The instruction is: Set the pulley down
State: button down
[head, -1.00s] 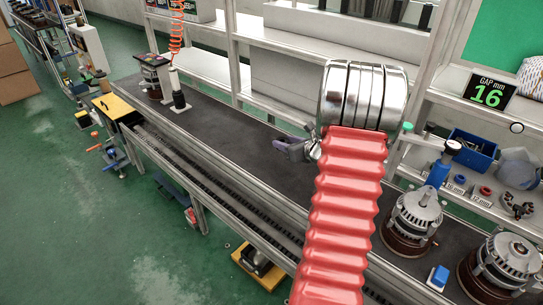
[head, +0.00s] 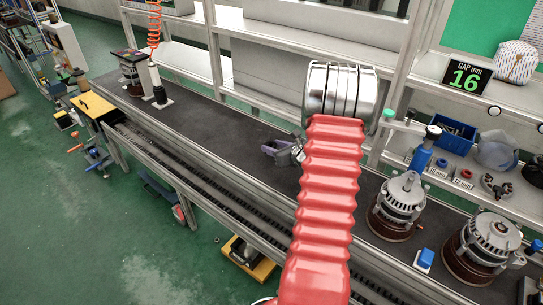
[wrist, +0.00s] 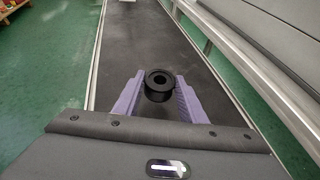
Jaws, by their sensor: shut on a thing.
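The pulley (wrist: 159,96) is a black ring with a round hole, held between the two purple fingers of my gripper (wrist: 161,84) in the wrist view. My gripper is shut on it, with its open face turned toward the wrist camera. The dark conveyor bench (wrist: 147,30) lies beneath and beyond it. In the head view my gripper (head: 283,149) shows as small purple fingers over the bench (head: 215,122), left of my red-sleeved arm.
Two alternators (head: 401,200) (head: 490,243) stand on the bench at right, with a blue block (head: 425,258) between them. Shelf posts (head: 394,85) rise behind. The bench left of my gripper is mostly clear.

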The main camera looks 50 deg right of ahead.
jog(key=shift+f, duration=0.1)
jog(key=shift+f, duration=1.8)
jog(key=shift+f, duration=0.1)
jog(key=c, duration=1.1)
grip_release()
jog(key=v, duration=1.2)
